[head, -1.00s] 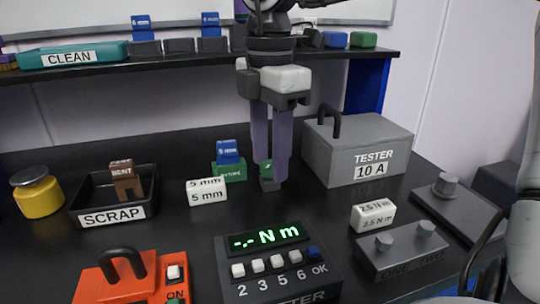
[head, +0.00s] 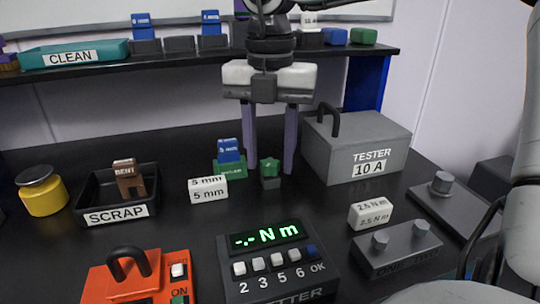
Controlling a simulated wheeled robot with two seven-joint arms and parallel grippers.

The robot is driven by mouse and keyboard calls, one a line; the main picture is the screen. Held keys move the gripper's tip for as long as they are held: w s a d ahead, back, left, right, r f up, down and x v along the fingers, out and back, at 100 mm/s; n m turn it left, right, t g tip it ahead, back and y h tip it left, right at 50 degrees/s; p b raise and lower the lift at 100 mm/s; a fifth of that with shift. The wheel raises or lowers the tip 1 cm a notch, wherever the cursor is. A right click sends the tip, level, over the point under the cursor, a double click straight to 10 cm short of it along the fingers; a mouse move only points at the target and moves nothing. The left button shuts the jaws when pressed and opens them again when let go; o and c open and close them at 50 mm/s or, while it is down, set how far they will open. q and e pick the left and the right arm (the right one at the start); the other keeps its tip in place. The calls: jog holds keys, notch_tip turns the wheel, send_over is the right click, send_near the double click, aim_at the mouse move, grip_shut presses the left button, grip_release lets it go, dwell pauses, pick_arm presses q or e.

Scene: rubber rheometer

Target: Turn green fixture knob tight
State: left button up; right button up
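The green fixture (head: 229,173) stands at the middle of the table with a blue block (head: 228,151) on it. The green knob (head: 270,166) sits on a small dark base just right of the fixture. My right gripper (head: 270,165) points down from above, its two purple fingers apart on either side of the knob. A gap shows between each finger and the knob, and it holds nothing. My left gripper is not in view.
A grey tester box (head: 357,147) stands close right of the gripper. White 5 mm (head: 208,190) and 2.5 N m (head: 370,213) blocks, a scrap tray (head: 118,215) and a torque display (head: 275,262) surround the area. A shelf (head: 180,63) runs behind.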

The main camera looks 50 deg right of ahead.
jog(key=c, duration=0.8)
jog(key=shift+f+m+b, duration=0.25)
jog(key=shift+m+b, duration=0.55)
jog(key=shift+m, duration=0.2)
jog(key=shift+m+b, duration=0.3)
jog(key=shift+m, duration=0.5)
jog(key=shift+r+m, duration=0.25)
jog(key=shift+m, duration=0.25)
jog(key=o, duration=0.6)
jog(key=shift+m, duration=0.5)
jog(key=o, duration=0.4)
jog(key=shift+c, duration=0.2)
